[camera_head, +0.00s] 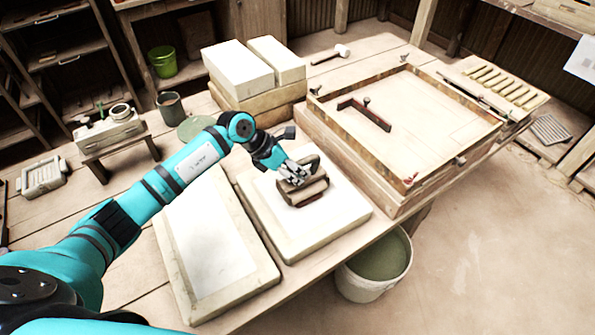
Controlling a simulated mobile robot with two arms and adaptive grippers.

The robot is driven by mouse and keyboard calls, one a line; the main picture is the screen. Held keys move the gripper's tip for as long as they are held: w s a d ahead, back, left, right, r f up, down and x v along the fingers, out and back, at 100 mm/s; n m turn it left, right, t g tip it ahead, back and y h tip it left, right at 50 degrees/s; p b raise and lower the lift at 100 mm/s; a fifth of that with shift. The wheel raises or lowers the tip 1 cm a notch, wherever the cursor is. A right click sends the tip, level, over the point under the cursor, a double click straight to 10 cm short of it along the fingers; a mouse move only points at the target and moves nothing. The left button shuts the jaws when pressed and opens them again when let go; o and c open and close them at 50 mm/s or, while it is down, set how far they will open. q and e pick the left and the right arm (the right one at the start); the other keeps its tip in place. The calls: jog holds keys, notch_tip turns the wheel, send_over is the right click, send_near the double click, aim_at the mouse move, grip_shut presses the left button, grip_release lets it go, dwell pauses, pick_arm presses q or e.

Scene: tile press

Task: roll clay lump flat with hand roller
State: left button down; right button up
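The hand roller (312,188), a brown tool with a dark handle, is on the pale board (345,212) on the right of two boards lying side by side on the bench. My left gripper (294,176) reaches it from the upper left, and its fingers close around the handle. A thin reddish-brown edge shows beneath the roller; it may be the clay lump, but the roller and gripper hide most of it. My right gripper is not in view.
The second pale board (205,240) lies bare on the left. A wooden framed tray (440,110) stands to the right, with a dark red bar inside. Stacked blocks (238,68) and a mallet (342,51) are behind. A bucket (375,265) stands below the bench's front edge.

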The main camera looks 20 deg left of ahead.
pick_arm(q)
jog(key=shift+s+d, duration=0.35)
jog(key=shift+s+d+f, duration=0.4)
jog(key=shift+s+d, duration=0.15)
jog(key=shift+s, duration=0.05)
jog(key=shift+w+a+f+b, duration=0.15)
jog(key=shift+w+a+b, duration=0.45)
jog(key=shift+a, duration=0.2)
jog(key=shift+w+a, duration=0.25)
jog(key=shift+a, duration=0.1)
jog(key=shift+b, duration=0.3)
jog(key=shift+w+a+b, duration=0.6)
jog(key=shift+w+a, duration=0.35)
jog(key=shift+a, duration=0.05)
jog(key=shift+r, duration=0.25)
